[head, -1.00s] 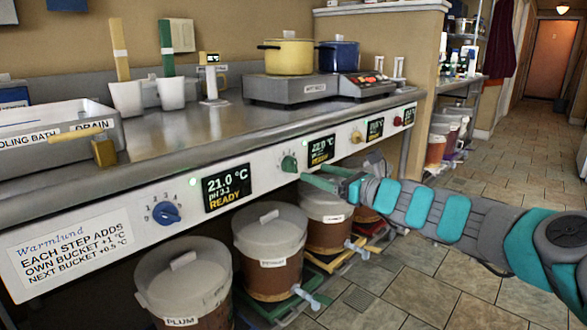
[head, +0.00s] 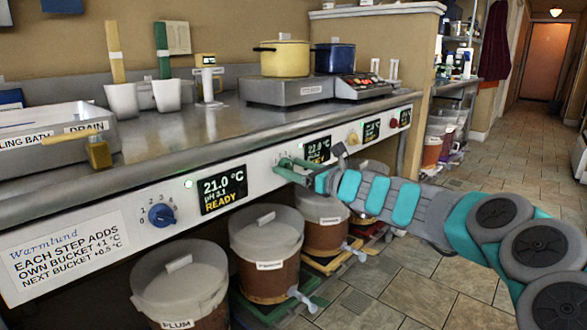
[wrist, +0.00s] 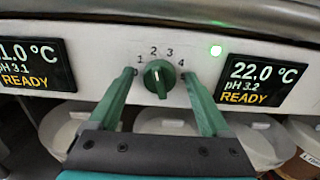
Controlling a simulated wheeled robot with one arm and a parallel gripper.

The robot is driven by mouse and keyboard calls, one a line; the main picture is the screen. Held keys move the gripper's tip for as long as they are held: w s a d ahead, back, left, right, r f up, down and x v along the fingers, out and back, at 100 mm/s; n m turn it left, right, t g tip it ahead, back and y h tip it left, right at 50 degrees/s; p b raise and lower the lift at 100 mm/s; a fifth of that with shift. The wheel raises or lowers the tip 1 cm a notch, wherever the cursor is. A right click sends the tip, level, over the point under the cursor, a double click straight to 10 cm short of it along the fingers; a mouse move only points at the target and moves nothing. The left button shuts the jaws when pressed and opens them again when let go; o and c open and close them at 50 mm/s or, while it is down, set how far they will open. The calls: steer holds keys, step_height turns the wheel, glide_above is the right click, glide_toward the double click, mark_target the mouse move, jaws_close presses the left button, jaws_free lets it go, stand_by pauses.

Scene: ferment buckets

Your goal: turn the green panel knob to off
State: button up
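The green knob (wrist: 159,78) is on the white front panel between two displays. Its pale pointer line looks to be up near the 2 of its printed scale; the exact setting is hard to tell. My gripper (wrist: 159,74) is open, with one green finger on each side of the knob and gaps showing between fingers and knob. The left fingertip partly covers the low end of the scale. In the head view my gripper (head: 290,169) is at the panel and mostly hides the green knob (head: 283,162).
A blue knob (head: 161,215) is to the left on the panel, a yellow one (head: 353,138) and a red one (head: 394,123) to the right. The left display (head: 222,190) reads 21.0 °C; the right one (wrist: 262,82) reads 22.0 °C. Lidded buckets (head: 265,253) stand below.

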jaws_close()
stand_by(0.4)
steer(key=shift+n, duration=0.3)
steer(key=n+b, duration=0.2)
steer(key=n, duration=0.1)
steer(key=shift+f+n+b, duration=0.15)
steer(key=shift+n+b, duration=0.15)
steer(key=shift+n, duration=0.1)
steer(key=n+b, duration=0.2)
steer(key=shift+s+n, duration=0.1)
steer(key=shift+n, duration=0.3)
steer(key=shift+a+f+n+b, duration=0.1)
steer(key=shift+a+n+b, duration=0.05)
steer(key=shift+n+b, duration=3.05)
steer(key=shift+n+p, duration=0.3)
steer(key=shift+n, duration=0.2)
